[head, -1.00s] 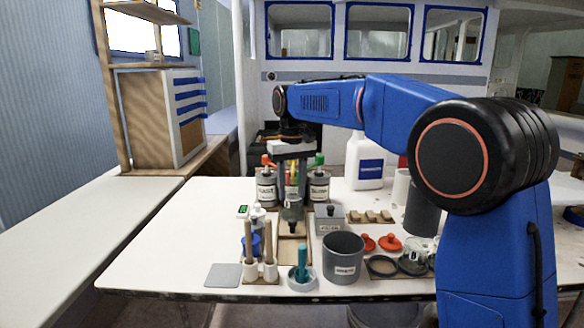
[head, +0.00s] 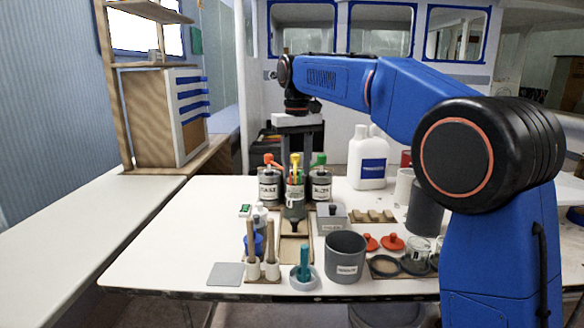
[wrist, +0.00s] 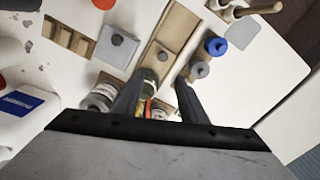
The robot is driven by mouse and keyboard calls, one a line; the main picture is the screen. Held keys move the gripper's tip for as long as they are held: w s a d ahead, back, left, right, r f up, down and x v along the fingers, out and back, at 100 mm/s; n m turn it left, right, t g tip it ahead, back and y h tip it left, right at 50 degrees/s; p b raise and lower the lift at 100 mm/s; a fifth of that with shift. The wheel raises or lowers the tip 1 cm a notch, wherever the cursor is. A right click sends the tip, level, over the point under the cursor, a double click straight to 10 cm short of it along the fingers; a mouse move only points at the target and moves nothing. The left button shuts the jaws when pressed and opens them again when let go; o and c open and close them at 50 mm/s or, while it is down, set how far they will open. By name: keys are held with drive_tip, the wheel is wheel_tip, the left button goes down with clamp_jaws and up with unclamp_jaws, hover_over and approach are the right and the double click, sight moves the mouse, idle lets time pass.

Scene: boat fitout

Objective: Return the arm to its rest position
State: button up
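My gripper (head: 296,178) hangs pointing down above the middle of the white table (head: 150,245), over the row of grey cans. I cannot tell the exact clearance between fingertips and can tops.
Labelled cans (head: 269,187) and (head: 320,187) flank the middle one. A white jug (head: 368,165) stands right of the gripper. In front are a large grey pot (head: 344,258), wooden-handled tools (head: 250,240) and red lids (head: 391,242). The table's left part is clear.

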drive_tip(key=s+d+f+m+t, duration=0.2)
drive_tip(key=s+d+f, duration=0.1)
drive_tip(key=s+d, duration=1.5)
drive_tip(key=s+d+f+m+t, duration=0.1)
drive_tip(key=s+d+f, duration=0.3)
drive_tip(key=s+f, duration=0.5)
drive_tip(key=s+d+f+m+t, duration=0.1)
drive_tip(key=s+d+f, duration=0.3)
drive_tip(key=s+f, duration=0.5)
drive_tip(key=s, duration=0.3)
drive_tip(key=shift+s+d+t, duration=0.2)
drive_tip(key=shift+t, duration=0.2)
